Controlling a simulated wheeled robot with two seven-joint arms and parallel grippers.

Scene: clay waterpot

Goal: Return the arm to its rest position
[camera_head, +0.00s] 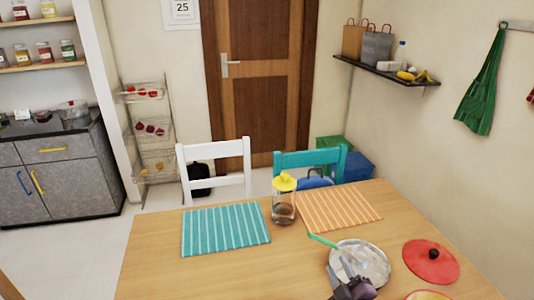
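My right gripper (346,267) is at the bottom of the head view, right of centre, with a dark body and grey fingers. It appears over the near left part of a round silvery, shiny dish or pot (373,262) on the wooden table (200,275). A green stick or handle (322,241) shows at the dish's far left, beside the fingers. I cannot tell whether the gripper touches either, or whether its fingers are open or shut. My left gripper is not in view.
A jar with a yellow lid (284,210) stands between a teal striped mat (225,230) and an orange one (340,209). A red lid (431,262) lies right of the dish. White (215,153) and teal (310,157) chairs stand behind. The table's left front is clear.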

